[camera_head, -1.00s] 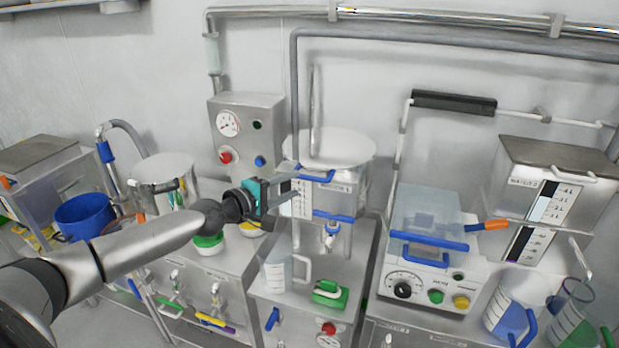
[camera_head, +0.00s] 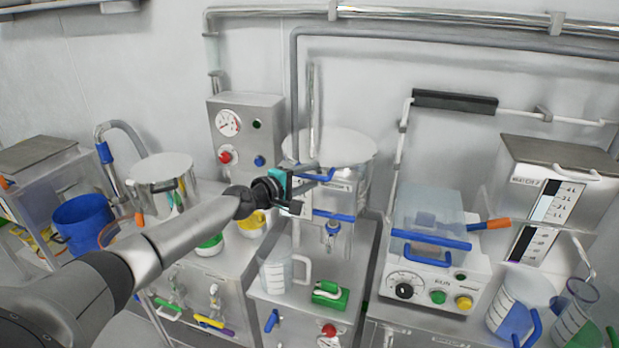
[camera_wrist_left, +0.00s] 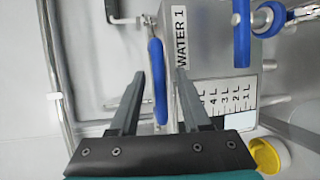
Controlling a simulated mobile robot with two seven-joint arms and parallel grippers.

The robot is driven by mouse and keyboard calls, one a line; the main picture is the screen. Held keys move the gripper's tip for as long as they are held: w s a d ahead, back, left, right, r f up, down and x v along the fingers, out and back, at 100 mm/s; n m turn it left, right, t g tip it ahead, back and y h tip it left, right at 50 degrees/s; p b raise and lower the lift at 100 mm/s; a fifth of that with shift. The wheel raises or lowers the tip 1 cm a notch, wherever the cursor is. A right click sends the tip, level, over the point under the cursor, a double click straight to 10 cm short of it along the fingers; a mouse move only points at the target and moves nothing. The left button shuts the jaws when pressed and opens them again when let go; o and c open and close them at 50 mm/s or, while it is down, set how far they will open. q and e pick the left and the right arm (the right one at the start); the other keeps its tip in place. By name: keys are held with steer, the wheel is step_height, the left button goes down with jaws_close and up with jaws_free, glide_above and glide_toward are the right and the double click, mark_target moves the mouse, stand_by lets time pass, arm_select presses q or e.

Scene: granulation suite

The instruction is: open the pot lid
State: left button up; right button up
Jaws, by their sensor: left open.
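In the left wrist view, the blue handle (camera_wrist_left: 157,80) appears between the open fingers of my left gripper (camera_wrist_left: 161,76), beside the WATER 1 label (camera_wrist_left: 181,38). I see a gap on each side of the handle. I cannot tell how deep it sits between the fingers. My right gripper is not in view.
A clear measuring jug (camera_head: 274,270) and a green-and-white item (camera_head: 329,294) stand on the ledge below. A gauge box (camera_head: 246,137) is behind to the left, and a grey pipe (camera_head: 296,85) runs down the wall. Another lidded steel pot (camera_head: 160,168) stands left.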

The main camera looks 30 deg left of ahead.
arm_select(q)
steer(key=shift+c, duration=0.3)
jaws_close()
stand_by(1.1)
